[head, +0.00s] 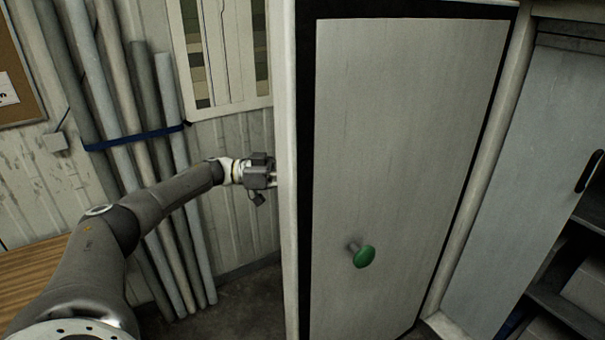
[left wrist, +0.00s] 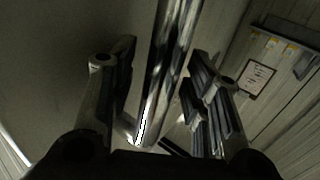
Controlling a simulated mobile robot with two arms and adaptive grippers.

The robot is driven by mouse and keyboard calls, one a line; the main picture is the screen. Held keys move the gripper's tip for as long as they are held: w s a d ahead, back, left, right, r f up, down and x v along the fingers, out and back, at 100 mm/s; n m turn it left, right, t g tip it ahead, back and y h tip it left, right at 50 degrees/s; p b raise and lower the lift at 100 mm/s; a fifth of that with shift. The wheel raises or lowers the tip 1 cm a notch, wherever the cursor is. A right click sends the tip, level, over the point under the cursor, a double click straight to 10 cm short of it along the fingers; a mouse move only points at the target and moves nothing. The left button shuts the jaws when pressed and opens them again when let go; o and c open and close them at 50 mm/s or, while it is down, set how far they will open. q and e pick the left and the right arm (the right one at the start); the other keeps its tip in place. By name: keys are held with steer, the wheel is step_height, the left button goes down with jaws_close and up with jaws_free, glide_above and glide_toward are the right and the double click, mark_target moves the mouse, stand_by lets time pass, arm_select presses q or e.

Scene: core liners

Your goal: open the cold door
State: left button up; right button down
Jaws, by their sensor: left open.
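The cold door (head: 400,150) is a tall pale panel with a black seal around its face and a thick white left edge. It fills the middle of the head view and appears to stand swung open, with this face towards me. A green knob (head: 364,257) on a short stem sticks out of its lower part. My left gripper (head: 264,174) is at the door's left edge, its tips partly hidden behind that edge. In the left wrist view a shiny metal bar handle (left wrist: 172,60) runs between its two open fingers; contact cannot be told. My right gripper is not in view.
Several long grey pipes (head: 120,140), tied with a blue strap (head: 135,137), lean on the corrugated wall at left. A wooden surface (head: 50,275) lies at lower left. At right are a grey-blue panel (head: 525,160) with a dark handle and shelves (head: 560,295).

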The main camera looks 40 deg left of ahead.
arm_select(q)
steer(key=v, duration=1.2)
stand_by(0.4)
